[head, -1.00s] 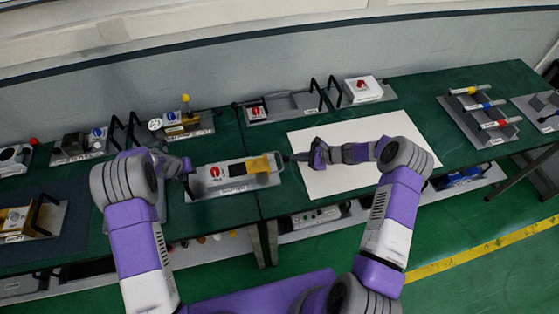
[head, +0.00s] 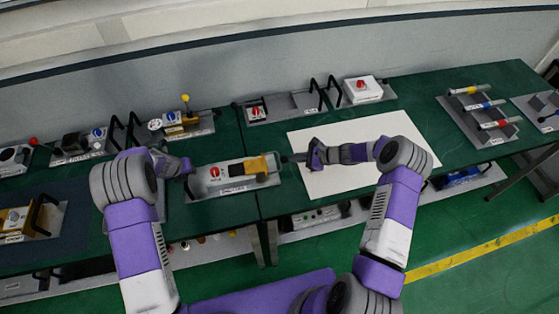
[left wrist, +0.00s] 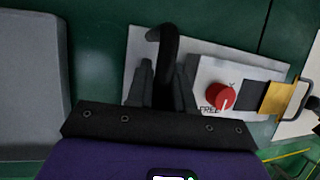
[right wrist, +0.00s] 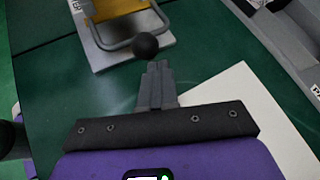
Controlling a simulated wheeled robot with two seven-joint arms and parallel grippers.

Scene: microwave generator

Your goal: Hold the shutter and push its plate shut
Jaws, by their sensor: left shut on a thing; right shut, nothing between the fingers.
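The shutter (head: 205,181) is a pale box with a red knob (head: 214,171), a dark opening (left wrist: 251,94) and a yellow plate (head: 257,165), on a grey base on the green table. The yellow plate covers part of the opening; some dark shows beside it in the left wrist view. My left gripper (left wrist: 165,85) is shut on the black curved handle (left wrist: 164,42) at the base's left end. My right gripper (right wrist: 156,72) is shut and empty. Its fingertips are at the black ball (right wrist: 146,45) on the plate's metal loop; I cannot tell if they touch.
A white sheet (head: 310,180) lies under my right arm. Other devices stand along the back, including a red-knobbed box (head: 362,88) and a yellow-topped lever unit (head: 186,122). A rack with coloured handles (head: 480,128) is at right. Green table is bare in front of the shutter's right end.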

